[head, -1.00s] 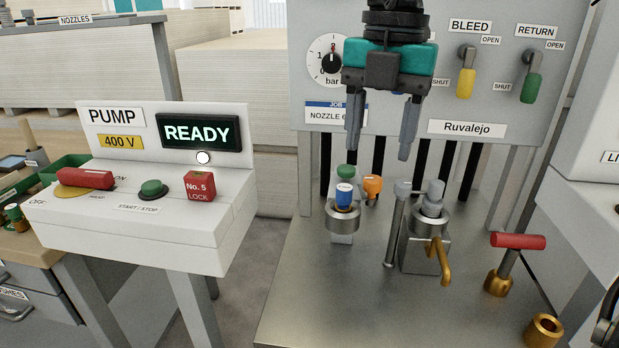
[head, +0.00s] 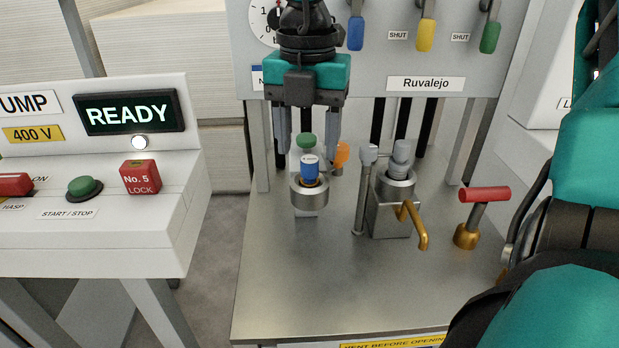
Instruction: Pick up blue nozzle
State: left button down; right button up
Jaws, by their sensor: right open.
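The blue nozzle (head: 310,171) has a pale top and stands upright in a round steel holder (head: 310,194) on the metal bench. My right gripper (head: 309,149) points down with its fingers spread, one to each side of the nozzle's line, at or just above its top. I cannot tell the exact depth between fingers and nozzle. Nothing shows between the fingers except the green cap (head: 306,140) behind. My left gripper is not in view.
An orange nozzle (head: 341,152) stands close behind, right of the blue one. A grey fitting (head: 398,180) with a brass lever and a red T-handle (head: 484,194) stand further right. The pump box (head: 100,230) is left. The bench front is clear.

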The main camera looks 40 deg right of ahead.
aim_at(309, 159)
jog(key=f, duration=0.4)
jog(key=shift+w+d+f, duration=0.15)
jog(key=shift+d+f, duration=0.1)
jog(key=shift+f, duration=0.1)
grip_shut()
